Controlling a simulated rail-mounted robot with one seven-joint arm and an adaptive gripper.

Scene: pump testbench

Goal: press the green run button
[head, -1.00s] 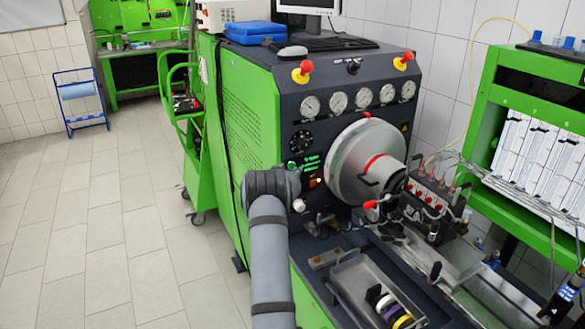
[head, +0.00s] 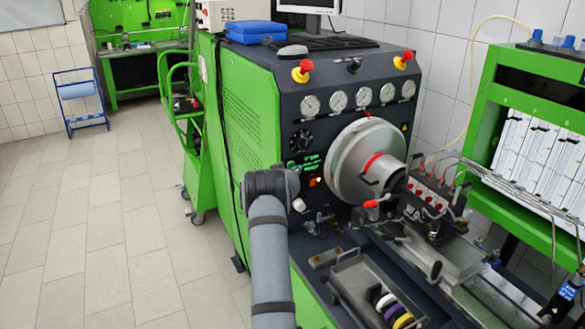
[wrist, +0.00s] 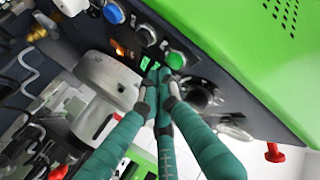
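The round green button (wrist: 176,60) sits on the dark control panel in the wrist view. It also shows in the head view (head: 292,165), just above my wrist and left of the green lit display. My gripper (wrist: 159,80) has its teal fingers drawn together at the tips, with nothing seen between them. In the wrist view the fingertips appear right beside the green button, at its lower left. I cannot tell whether they touch it or the panel. In the head view my arm hides the fingers.
A black and white knob (wrist: 145,35) and a blue button (wrist: 113,12) are near the green button. The big grey drum (head: 350,165) stands out from the panel to the right. Two red emergency stops (head: 302,70) (head: 403,60) are higher up. Floor at left is clear.

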